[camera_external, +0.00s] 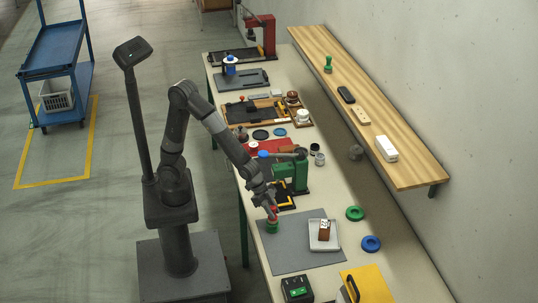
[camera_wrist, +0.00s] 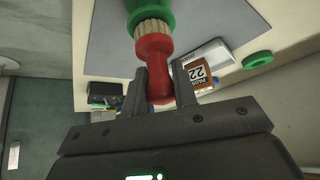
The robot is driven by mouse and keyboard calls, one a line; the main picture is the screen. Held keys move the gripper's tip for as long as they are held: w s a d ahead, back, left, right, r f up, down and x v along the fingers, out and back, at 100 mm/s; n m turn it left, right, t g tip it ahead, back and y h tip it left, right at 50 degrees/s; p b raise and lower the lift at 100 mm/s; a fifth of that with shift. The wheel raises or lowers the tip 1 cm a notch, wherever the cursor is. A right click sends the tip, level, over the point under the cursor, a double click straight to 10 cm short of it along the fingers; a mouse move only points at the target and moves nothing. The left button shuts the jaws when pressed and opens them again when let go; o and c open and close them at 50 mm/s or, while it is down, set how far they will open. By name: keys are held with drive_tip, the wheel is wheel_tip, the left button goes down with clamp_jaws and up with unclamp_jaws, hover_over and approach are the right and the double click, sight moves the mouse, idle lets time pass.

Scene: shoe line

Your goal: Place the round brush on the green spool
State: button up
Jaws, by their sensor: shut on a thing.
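The round brush has a red handle (camera_wrist: 155,62) and a pale bristle ring (camera_wrist: 153,28). My gripper (camera_wrist: 160,88) is shut on the red handle, with one dark finger on each side. In the external view the brush (camera_external: 273,211) hangs under my gripper (camera_external: 271,204), bristle end down. The green spool (camera_external: 272,227) stands on the grey mat directly below the brush. In the wrist view the green spool (camera_wrist: 150,12) lies just past the bristles and is cut by the top edge. The bristles appear to meet it, but I cannot tell whether they bear on it.
A white tray (camera_external: 333,243) with a brown labelled box (camera_external: 324,230) stands right of the spool on the grey mat (camera_external: 290,262). A green ring (camera_external: 355,213) and a blue ring (camera_external: 371,243) lie farther right. A green press (camera_external: 292,175) stands behind. The mat's front is clear.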

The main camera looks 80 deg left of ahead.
drive_tip(key=shift+f, duration=0.1)
drive_tip(key=o, duration=1)
drive_tip(key=shift+r, duration=0.25)
drive_tip(key=v, duration=1.1)
drive_tip(key=shift+s+a+r, duration=0.2)
drive_tip(key=shift+r, duration=0.1)
drive_tip(key=s+a+r+n+y, duration=0.1)
drive_tip(key=s+a+n, duration=0.2)
drive_tip(key=a, duration=0.7)
drive_tip(key=s+a+r+n+y, duration=0.1)
drive_tip(key=s+a+n+y, duration=0.1)
drive_tip(key=a, duration=0.8)
drive_tip(key=s+a+r+n+t+y, duration=0.1)
drive_tip(key=s+a+n, duration=0.3)
drive_tip(key=a, duration=0.6)
drive_tip(key=shift+s+a+r+y, duration=0.3)
drive_tip(key=shift+s+r, duration=0.15)
drive_tip(key=shift+s, duration=0.25)
